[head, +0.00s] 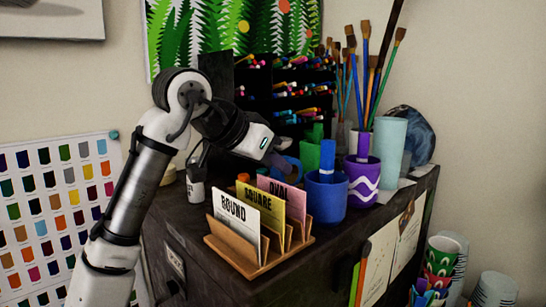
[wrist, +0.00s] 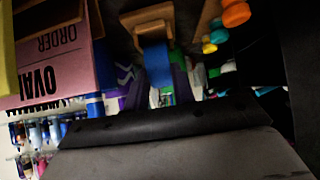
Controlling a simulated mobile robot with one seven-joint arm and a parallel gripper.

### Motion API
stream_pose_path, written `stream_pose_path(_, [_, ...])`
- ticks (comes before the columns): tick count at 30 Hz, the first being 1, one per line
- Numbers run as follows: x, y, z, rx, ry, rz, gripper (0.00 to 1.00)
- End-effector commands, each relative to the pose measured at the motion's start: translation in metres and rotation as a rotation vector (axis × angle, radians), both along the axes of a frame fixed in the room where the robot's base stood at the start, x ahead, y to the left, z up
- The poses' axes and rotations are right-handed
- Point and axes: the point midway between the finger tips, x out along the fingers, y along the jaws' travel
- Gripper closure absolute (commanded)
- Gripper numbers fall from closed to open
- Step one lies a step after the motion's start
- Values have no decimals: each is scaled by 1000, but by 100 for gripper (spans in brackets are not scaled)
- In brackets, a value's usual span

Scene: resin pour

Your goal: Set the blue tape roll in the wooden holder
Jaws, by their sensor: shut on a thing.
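My gripper (head: 265,148) reaches over the cabinet top from the left, behind the upright cards. It is shut on the blue tape roll (head: 288,166), a blue ring partly hidden behind the gripper and the pink card. A blue band, apparently the roll's edge, shows in the wrist view (wrist: 157,62). Beside it are tan wooden-looking parts (wrist: 148,20), which may be the wooden holder; I cannot tell whether the roll touches them. In the head view, a slotted wooden stand (head: 250,262) holds the cards at the front of the cabinet; no separate tape holder is clearly visible there.
Cards marked ROUND (head: 236,215), SQUARE and OVAL stand close to my gripper. A blue cup (head: 326,196) and a purple cup (head: 360,182) are to the right. A dark marker rack (head: 295,95) stands behind.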

Motion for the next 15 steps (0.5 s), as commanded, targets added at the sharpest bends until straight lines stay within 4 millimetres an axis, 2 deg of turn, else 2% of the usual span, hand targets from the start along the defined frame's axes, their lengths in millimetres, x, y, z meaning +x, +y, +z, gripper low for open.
stream_pose_path(3, [0, 0, -5, 0, 0, -1, 97])
stream_pose_path(14, [0, 0, -6, -1, 0, -1, 97])
stream_pose_path(15, [0, 0, -6, -1, 0, -1, 71])
